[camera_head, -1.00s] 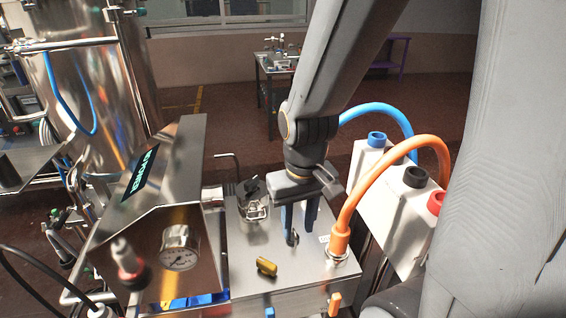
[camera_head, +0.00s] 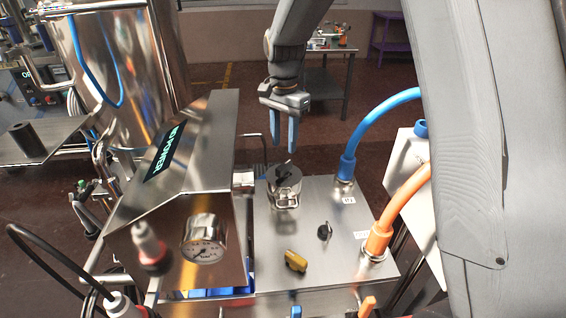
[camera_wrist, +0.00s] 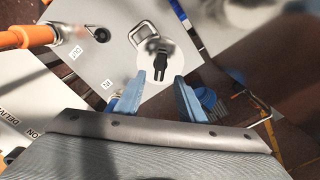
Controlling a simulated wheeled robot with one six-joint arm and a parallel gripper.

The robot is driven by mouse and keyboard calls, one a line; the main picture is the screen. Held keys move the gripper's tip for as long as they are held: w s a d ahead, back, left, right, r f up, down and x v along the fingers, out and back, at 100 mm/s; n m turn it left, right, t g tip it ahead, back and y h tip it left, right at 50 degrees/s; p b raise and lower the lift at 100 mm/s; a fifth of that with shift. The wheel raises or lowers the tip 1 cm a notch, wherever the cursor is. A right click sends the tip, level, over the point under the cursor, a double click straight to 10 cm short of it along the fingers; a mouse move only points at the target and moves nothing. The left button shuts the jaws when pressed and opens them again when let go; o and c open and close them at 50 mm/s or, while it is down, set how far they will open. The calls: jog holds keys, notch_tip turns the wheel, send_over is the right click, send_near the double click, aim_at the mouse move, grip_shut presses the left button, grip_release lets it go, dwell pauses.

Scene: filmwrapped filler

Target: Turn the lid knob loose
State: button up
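The lid knob (camera_head: 284,171) is a dark knob on the round steel lid (camera_head: 285,187) with a wire clasp, on the steel top plate. In the wrist view the knob (camera_wrist: 157,62) points toward the gap between my fingers, on the pale lid disc (camera_wrist: 170,55). My gripper (camera_head: 284,148) has two blue fingers pointing down, spread apart with nothing between them. In the head view it hangs just above and behind the knob. In the wrist view the gripper (camera_wrist: 159,77) straddles the near end of the knob; I cannot tell if it touches.
Blue (camera_head: 375,122) and orange (camera_head: 395,208) hoses rise at the right. The shiny console housing (camera_head: 205,150) with a pressure gauge (camera_head: 204,239) stands close on the left.

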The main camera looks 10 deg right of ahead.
aim_at(283, 165)
notch_tip(283, 165, down, 8)
jog(key=shift+a+r+p, duration=0.1)
jog(key=shift+r+p, duration=0.1)
jog(key=shift+p, duration=0.5)
grip_shut()
